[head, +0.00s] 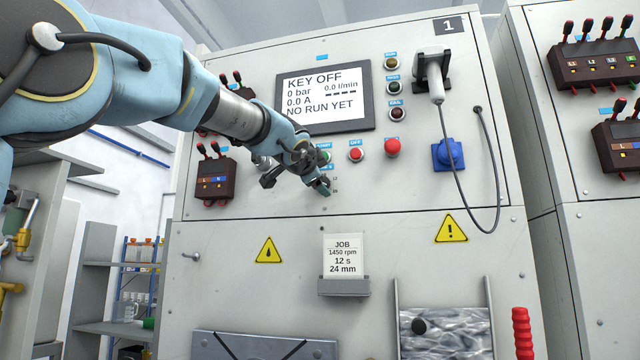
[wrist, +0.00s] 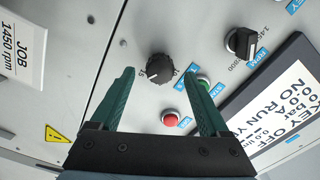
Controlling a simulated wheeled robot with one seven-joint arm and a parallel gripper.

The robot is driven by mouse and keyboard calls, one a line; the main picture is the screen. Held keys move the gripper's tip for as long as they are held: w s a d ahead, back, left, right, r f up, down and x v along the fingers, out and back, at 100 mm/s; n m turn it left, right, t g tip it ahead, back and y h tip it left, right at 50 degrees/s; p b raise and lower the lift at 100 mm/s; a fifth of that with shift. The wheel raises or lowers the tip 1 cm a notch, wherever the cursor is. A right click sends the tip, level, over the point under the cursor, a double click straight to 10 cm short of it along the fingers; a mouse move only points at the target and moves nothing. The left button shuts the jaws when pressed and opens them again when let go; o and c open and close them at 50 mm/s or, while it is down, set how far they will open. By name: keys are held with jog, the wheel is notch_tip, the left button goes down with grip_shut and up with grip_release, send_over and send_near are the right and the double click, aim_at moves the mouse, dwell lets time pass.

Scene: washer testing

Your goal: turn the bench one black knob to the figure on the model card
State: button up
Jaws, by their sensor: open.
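In the wrist view a round black knob (wrist: 160,70) stands on the grey panel, with a small printed "15" at its left side. Its pointer setting is too small to read. My gripper (wrist: 160,76) is open, its two green fingers on either side of the knob in that view; I cannot tell whether they touch it. In the head view my gripper (head: 322,186) is low on bench 1's panel and hides this knob. The card (head: 344,258) reads JOB, 1450 rpm, 12 s, 24 mm.
A green button (wrist: 204,83) and a red button (wrist: 170,118) are close to the fingers. The screen (head: 324,97) reads KEY OFF and NO RUN YET. A red button (head: 392,146) and a hanging cable (head: 497,165) are to the right.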

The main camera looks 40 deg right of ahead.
jog(key=b+v, duration=0.2)
jog(key=v, duration=0.7)
jog(key=shift+b, duration=0.3)
jog(key=shift+a+f, duration=0.1)
jog(key=w+a+f+n+y+p, duration=0.1)
jog(key=w+a+f+n+y, duration=0.15)
jog(key=w+f, duration=0.4)
jog(key=w+a+f+n+y+p, duration=0.1)
jog(key=w+a+f+n+y, duration=0.2)
jog(key=w+f, duration=0.4)
jog(key=w+a+f+n+g+y+p, duration=0.1)
jog(key=w+a+f+n+y, duration=0.15)
jog(key=a+f, duration=0.6)
jog(key=w+a+f+n+y+p, duration=0.1)
jog(key=w+a+f+n+y, duration=0.15)
jog(key=a+f, duration=0.6)
jog(key=s+a+f+n+g+y+p, duration=0.1)
jog(key=a+f+n+g+y+p, duration=0.15)
jog(key=a+f+n, duration=0.7)
jog(key=s+a+f+n+g+y+p, duration=0.1)
jog(key=s+a+f+n+g, duration=0.2)
jog(key=s+a+f, duration=1)
jog(key=a+f+g, duration=0.1)
jog(key=a, duration=0.3)
jog(key=shift+s+a+g+y, duration=0.2)
jog(key=shift+s+g+y, duration=0.1)
jog(key=shift+g+y, duration=0.1)
